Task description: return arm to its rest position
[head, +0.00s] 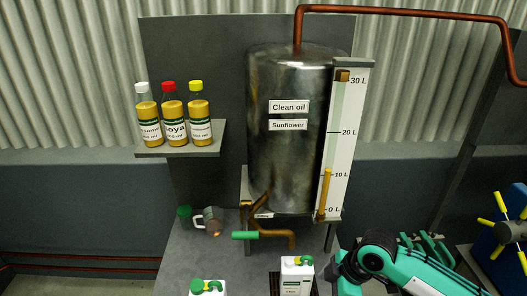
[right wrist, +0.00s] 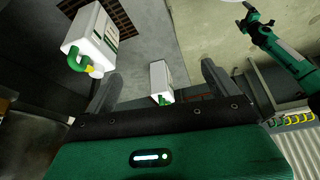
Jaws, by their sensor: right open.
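My right arm (head: 410,268) comes in at the lower right of the head view, teal with a dark joint. Its gripper is not clearly visible there. In the right wrist view my right gripper (right wrist: 162,68) is open, its two dark fingers wide apart with nothing held between them. A white jug (right wrist: 160,75) shows beyond the gap, apart from the fingers as far as I can tell. A green arm (right wrist: 285,58) at the upper right of the wrist view looks like my left arm. Its end is too small to tell open or shut.
A white jug (head: 298,278) stands by a dark grille, and another jug's green cap (head: 208,286) is at the bottom edge. A steel oil tank (head: 285,165) with a green-handled tap (head: 245,236) stands behind. Three bottles stand on a shelf (head: 190,152). A yellow-handled wheel (head: 512,232) is at right.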

